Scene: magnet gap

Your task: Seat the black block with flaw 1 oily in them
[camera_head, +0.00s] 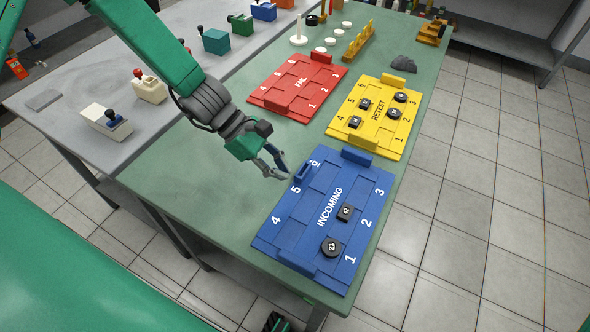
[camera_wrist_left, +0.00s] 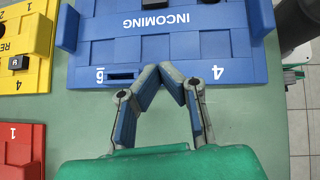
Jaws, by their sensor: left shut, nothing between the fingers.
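My left gripper (camera_head: 283,172) is shut and empty, above the green table beside the left edge of the blue INCOMING tray (camera_head: 316,184). In the left wrist view its fingertips (camera_wrist_left: 161,76) meet at the tray's edge, between the numbers 6 and 4. Several black blocks, such as a round one (camera_head: 401,97), sit on the yellow RETEST tray (camera_head: 369,134). Which block has flaw 1 cannot be read. My right gripper is not in view.
The red FAIL tray (camera_head: 282,80) holds no visible blocks. A grey bench (camera_head: 60,98) with small devices runs along the left. The green table (camera_head: 200,168) is clear left of the trays.

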